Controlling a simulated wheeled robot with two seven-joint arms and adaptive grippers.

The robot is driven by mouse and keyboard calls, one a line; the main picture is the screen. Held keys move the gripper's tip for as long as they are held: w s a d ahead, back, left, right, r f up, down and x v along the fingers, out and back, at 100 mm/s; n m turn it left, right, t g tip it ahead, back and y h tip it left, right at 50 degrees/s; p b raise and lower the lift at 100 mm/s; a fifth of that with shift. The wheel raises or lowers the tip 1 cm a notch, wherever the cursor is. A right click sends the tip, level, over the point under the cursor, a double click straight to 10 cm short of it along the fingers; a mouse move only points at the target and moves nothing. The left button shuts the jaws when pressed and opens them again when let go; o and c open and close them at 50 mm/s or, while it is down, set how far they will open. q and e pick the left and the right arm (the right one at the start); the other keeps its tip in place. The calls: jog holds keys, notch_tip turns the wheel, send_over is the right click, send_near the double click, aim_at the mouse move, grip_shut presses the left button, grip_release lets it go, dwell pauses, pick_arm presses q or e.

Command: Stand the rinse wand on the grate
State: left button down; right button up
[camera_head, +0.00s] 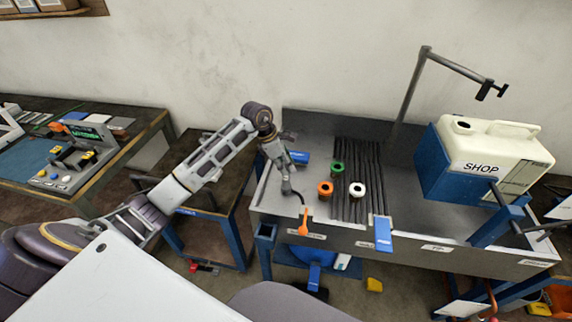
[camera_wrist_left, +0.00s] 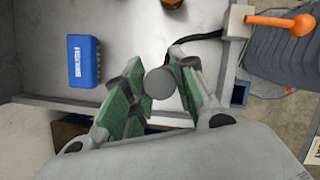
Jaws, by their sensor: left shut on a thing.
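My left gripper (camera_head: 288,188) is over the left part of the metal sink, left of the grate (camera_head: 366,196). It is shut on a grey round-ended piece (camera_wrist_left: 160,82), which appears to be the rinse wand, seen end-on between the green finger pads in the left wrist view. A dark hose (camera_wrist_left: 200,42) runs from near the fingers to the sink's front edge. The grate is a panel of dark parallel slats. The wand's lower end is hard to make out in the head view. My right gripper is not in view.
Orange (camera_head: 325,189), white (camera_head: 357,189) and green (camera_head: 337,168) ring-like pieces are at the grate. A blue block (camera_wrist_left: 84,61) lies in the sink's left part. An orange piece (camera_head: 304,221) is at the front edge. A blue-and-white SHOP tank (camera_head: 480,150) stands right.

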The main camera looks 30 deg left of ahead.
pick_arm(q)
jog(key=shift+f, duration=0.3)
dwell(0.4)
jog(key=c, duration=1.1)
grip_release()
jog(key=shift+v, duration=6)
jog(key=shift+w+d, duration=0.1)
jog(key=shift+d, duration=0.1)
